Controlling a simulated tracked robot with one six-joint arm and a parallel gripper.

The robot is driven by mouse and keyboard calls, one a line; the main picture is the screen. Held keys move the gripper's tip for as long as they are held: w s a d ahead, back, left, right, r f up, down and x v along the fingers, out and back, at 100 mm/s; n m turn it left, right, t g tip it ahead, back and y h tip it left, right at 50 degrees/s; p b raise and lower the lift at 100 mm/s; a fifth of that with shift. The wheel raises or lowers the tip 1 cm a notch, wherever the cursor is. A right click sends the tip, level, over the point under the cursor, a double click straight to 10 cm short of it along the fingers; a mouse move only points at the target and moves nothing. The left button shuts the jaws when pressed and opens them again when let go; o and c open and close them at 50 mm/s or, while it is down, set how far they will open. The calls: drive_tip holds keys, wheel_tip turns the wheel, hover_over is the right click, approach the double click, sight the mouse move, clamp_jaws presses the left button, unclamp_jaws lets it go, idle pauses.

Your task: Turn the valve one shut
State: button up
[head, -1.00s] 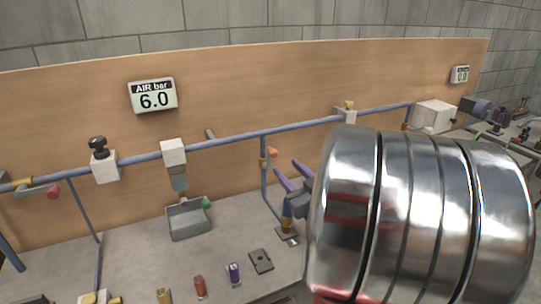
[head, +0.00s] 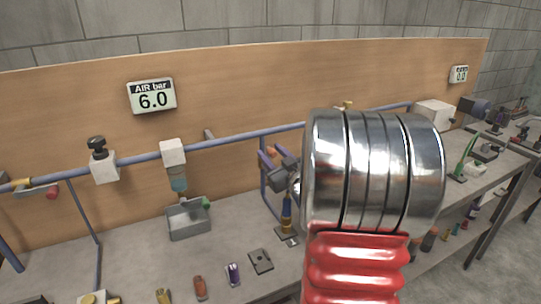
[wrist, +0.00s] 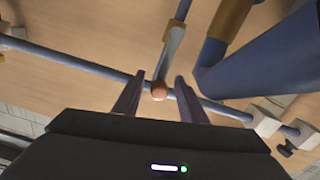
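A valve lever shows in the wrist view as a grey bar (wrist: 173,50) with an orange ball knob (wrist: 159,90) at its end. A brass-coloured part (wrist: 230,17) is beside it. In the head view the orange knob (head: 271,151) is at the vertical pipe right of centre. My gripper (head: 266,158) is there, partly hidden by my arm. In the wrist view my gripper (wrist: 157,80) is open, with one finger on each side of the knob and gaps showing. No label naming the valve is readable.
A gauge (head: 152,95) reads AIR bar 6.0; a far gauge (head: 459,74) reads 0.0. A blue pipe (head: 230,140) runs along the wooden board. Another valve with a red handle end (head: 52,192) is at left. A grey tray (head: 187,220) and several small parts are on the bench.

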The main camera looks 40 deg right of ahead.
clamp_jaws()
idle(0.3)
drive_tip(key=shift+a, duration=0.25)
drive_tip(key=shift+d, duration=0.1)
